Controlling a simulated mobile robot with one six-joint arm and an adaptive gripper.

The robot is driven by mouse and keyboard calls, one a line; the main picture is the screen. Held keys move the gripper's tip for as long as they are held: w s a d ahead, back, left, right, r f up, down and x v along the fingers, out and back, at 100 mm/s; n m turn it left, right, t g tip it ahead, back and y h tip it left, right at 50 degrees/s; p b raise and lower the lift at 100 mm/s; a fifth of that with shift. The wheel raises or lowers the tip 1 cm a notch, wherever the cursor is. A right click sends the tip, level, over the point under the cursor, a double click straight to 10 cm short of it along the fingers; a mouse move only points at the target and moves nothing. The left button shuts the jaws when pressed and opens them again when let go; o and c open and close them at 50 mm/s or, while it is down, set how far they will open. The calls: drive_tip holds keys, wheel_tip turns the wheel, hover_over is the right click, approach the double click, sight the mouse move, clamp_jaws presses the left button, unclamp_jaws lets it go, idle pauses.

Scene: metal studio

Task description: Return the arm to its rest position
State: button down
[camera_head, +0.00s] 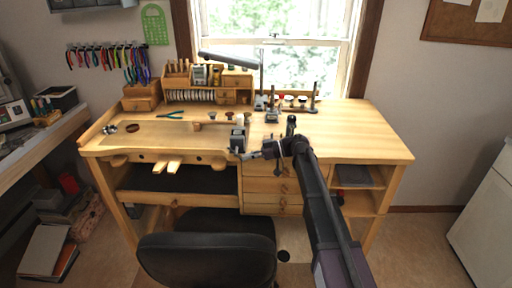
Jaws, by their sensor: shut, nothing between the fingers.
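My gripper (241,155) is shut and empty at the front edge of the wooden workbench (372,137), close to a small pale upright item (240,121) on the bench top. My arm reaches in from the lower right, up and over the bench's drawers. Whether the gripper touches the bench edge cannot be told from this view. The fingers look small and dark here.
A dark chair (207,250) stands in front of the bench. Pliers (170,115), small jars (290,100) and a lamp (228,61) are on the bench. The bench top's right side is clear. A white cabinet (485,215) stands at far right.

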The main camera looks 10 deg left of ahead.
drive_tip(key=s+d+f+m+t+h+p, duration=0.1)
drive_tip(key=s+d+m+h+p, duration=0.2)
drive_tip(key=d, duration=0.9)
drive_tip(key=s+d+f+m+t+h+p, duration=0.2)
drive_tip(key=s+d+m+h+p, duration=0.1)
drive_tip(key=s+d+m+h, duration=0.4)
drive_tip(key=s+d+f+m+t+h+p, duration=0.1)
drive_tip(key=s+d+m+h, duration=0.4)
drive_tip(key=d, duration=1.2)
drive_tip(key=s+f+m+p, duration=0.1)
drive_tip(key=s+m+p, duration=0.1)
drive_tip(key=s+m, duration=0.2)
drive_tip(key=shift+s+d+f+m+t, duration=0.2)
drive_tip(key=shift+s+d+m+t, duration=0.1)
drive_tip(key=shift+s, duration=0.55)
drive_tip(key=shift+a, duration=0.1)
